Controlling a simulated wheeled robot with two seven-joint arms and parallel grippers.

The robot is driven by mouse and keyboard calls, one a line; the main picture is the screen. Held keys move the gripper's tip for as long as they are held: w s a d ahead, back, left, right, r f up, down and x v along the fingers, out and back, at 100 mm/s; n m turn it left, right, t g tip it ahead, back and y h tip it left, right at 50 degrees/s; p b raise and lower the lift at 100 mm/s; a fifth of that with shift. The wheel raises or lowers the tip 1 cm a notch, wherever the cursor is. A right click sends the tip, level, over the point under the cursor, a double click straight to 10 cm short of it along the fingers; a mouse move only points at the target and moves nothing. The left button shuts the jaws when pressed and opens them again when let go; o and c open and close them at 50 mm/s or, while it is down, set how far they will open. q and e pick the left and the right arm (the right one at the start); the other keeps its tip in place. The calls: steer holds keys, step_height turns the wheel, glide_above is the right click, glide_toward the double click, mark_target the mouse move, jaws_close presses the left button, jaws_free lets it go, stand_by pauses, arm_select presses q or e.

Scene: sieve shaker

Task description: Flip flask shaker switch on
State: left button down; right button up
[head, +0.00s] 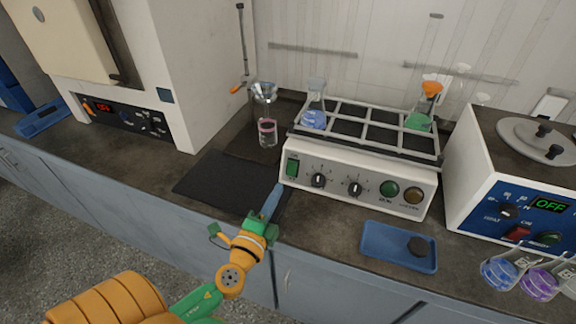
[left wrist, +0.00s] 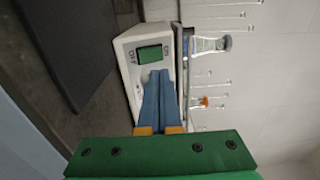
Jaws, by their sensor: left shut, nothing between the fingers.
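The flask shaker (head: 358,188) is a white box with a front panel and a rack on top, standing on the counter. Its green rocker switch (head: 292,168) is at the left end of the panel; it also shows large in the left wrist view (left wrist: 150,55). I cannot tell which way the rocker is tilted. My left gripper (head: 276,190) is shut and empty, its blue fingers just in front of and below the switch. In the left wrist view the fingertips (left wrist: 160,75) lie close beside the switch; contact is unclear. My right gripper is not in view.
A flask with blue liquid (head: 313,118) and one with green liquid (head: 419,120) stand in the rack. A glass vessel (head: 266,125) stands left of the shaker. A blue tray (head: 399,246) lies in front, and a device reading OFF (head: 530,205) stands right.

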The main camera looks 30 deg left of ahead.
mark_target(292, 164)
arm_select(q)
steer(key=p+x, duration=0.1)
steer(key=x, duration=0.7)
